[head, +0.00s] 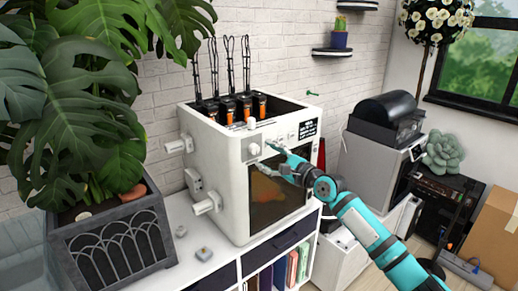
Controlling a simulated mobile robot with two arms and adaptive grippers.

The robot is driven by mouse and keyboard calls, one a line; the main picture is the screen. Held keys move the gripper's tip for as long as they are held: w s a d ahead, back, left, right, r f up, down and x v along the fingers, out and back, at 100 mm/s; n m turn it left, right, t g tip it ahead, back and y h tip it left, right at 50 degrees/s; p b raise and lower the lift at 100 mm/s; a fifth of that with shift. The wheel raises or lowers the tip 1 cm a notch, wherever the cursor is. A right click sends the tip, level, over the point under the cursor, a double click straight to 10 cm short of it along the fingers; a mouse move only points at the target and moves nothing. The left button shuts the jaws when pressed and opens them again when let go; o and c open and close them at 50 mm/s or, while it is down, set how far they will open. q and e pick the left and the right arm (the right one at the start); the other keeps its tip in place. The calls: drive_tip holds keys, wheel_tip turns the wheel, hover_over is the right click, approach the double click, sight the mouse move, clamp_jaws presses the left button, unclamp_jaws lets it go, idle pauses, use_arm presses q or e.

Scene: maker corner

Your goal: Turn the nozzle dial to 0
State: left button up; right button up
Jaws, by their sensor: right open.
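A white box-shaped printer (215,165) stands on a white cabinet. A round dial (254,149) shows on the upper left of its front panel. Other small controls (281,140) sit to its right, partly behind my fingers, and a small dark display (308,129) is at the panel's right end. I cannot tell which control is the nozzle dial or read its setting. My right gripper (258,158) is in front of the panel, just right of and below the round dial. Its fingers are apart and look empty. I cannot tell whether they touch the panel. My left gripper is out of view.
Spool holders (205,205) stick out of the printer's left side. A large potted plant (110,235) crowds the left. The cabinet top (190,250) holds small loose parts. Another machine (375,150) stands to the right, with a cardboard box (492,230) on the floor.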

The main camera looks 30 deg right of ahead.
sight(256, 151)
drive_tip(key=shift+w+a, duration=0.2)
drive_tip(key=shift+w, duration=0.85)
drive_tip(key=shift+w+a, duration=0.15)
drive_tip(key=shift+w, duration=0.9)
clamp_jaws()
